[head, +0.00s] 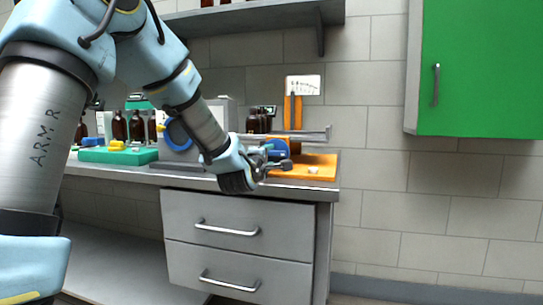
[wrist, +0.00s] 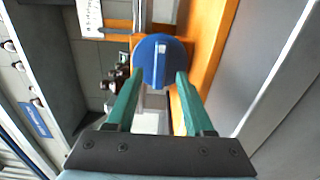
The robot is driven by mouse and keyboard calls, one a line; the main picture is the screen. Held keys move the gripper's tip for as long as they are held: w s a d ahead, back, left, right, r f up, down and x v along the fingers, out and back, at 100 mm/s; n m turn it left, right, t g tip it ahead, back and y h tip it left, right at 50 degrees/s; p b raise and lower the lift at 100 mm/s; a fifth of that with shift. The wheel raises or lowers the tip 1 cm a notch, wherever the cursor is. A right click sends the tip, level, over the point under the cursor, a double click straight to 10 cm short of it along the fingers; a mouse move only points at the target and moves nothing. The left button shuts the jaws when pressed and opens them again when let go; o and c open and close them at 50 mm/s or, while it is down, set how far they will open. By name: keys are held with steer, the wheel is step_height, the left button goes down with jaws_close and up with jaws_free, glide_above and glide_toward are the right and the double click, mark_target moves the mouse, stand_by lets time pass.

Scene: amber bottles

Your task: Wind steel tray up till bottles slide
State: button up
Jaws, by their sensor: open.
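In the head view my gripper (head: 281,165) is at the knob (head: 276,148), on an orange stand (head: 316,163) at the counter's right end. A grey steel edge (head: 315,134), probably the tray, runs roughly level behind the knob; my arm and the stand hide much of it. Amber bottles (head: 256,123) stand behind, beside the upright scale (head: 303,86).
More amber bottles (head: 120,126) and a green block (head: 118,155) with a yellow knob stand on the counter (head: 140,174) to the left. A shelf (head: 262,18) hangs above, and a green cabinet (head: 480,70) is on the right wall. Drawers (head: 238,225) are below.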

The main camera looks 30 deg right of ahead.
mark_target(275, 153)
steer(key=shift+x, duration=1.35)
steer(key=shift+c, duration=0.3)
jaws_close()
